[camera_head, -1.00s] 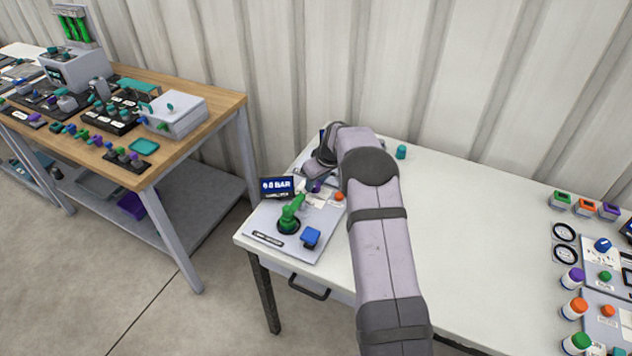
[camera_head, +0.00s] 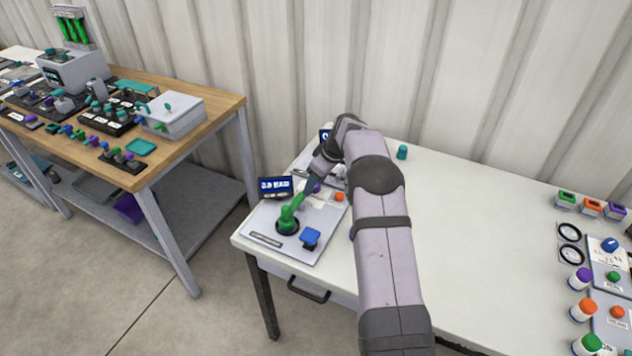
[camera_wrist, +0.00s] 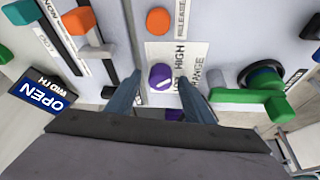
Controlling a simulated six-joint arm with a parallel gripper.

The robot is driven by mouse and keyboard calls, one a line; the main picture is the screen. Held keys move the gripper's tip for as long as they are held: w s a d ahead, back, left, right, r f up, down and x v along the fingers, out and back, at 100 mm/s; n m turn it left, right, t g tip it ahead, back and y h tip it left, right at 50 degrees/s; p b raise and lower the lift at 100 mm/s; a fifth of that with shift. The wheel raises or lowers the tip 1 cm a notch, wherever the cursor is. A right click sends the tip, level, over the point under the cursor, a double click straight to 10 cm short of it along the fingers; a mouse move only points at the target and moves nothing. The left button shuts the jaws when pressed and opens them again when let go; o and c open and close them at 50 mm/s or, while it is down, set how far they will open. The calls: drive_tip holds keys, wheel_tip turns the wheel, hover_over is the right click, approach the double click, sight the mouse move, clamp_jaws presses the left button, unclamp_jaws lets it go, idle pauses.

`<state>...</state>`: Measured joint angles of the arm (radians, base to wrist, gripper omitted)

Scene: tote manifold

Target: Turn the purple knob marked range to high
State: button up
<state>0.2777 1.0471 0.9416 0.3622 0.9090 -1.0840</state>
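The purple knob (camera_wrist: 161,77) is in the upper middle of the wrist view, on a pale label reading HIGH and, partly hidden, RANGE. A light line marks its face; which setting it points to I cannot tell. In the head view the purple knob (camera_head: 317,188) is small, beside my gripper. My gripper (camera_wrist: 160,86) is open, with a finger on either side of the knob and gaps visible between. Whether the fingertips reach down around it I cannot tell.
A green lever (camera_wrist: 247,96) stands close right of my fingers. An orange knob (camera_wrist: 159,20) sits beyond the purple one. A display (camera_wrist: 42,98) reading OPEN and an orange slider (camera_wrist: 78,20) are at left. A blue knob (camera_head: 310,237) is on the near panel.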

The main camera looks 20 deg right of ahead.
sight(323, 195)
drive_tip(key=b+v, duration=0.2)
drive_tip(key=v, duration=0.5)
drive_tip(key=shift+r, duration=0.2)
drive_tip(key=shift+s, duration=0.1)
idle(0.5)
drive_tip(key=s+a+r+m+p, duration=0.1)
drive_tip(key=s+a, duration=0.2)
drive_tip(key=s, duration=0.2)
drive_tip(key=s+a+r+m+g+p, duration=0.1)
drive_tip(key=s+a, duration=0.1)
drive_tip(key=s, duration=0.4)
drive_tip(key=s+a+r+m+g+h+p, duration=0.1)
drive_tip(key=s+a, duration=0.2)
drive_tip(key=s, duration=0.3)
drive_tip(key=shift+a+r+m, duration=0.25)
drive_tip(key=shift+a+m, duration=0.1)
drive_tip(key=shift+m, duration=0.05)
drive_tip(key=s+a+f+m+g+p, duration=0.1)
drive_tip(key=s, duration=0.9)
drive_tip(key=s+a+f+m+g+h+p, duration=0.1)
drive_tip(key=s+a+m, duration=0.1)
drive_tip(key=s, duration=0.9)
drive_tip(key=shift+a, duration=0.15)
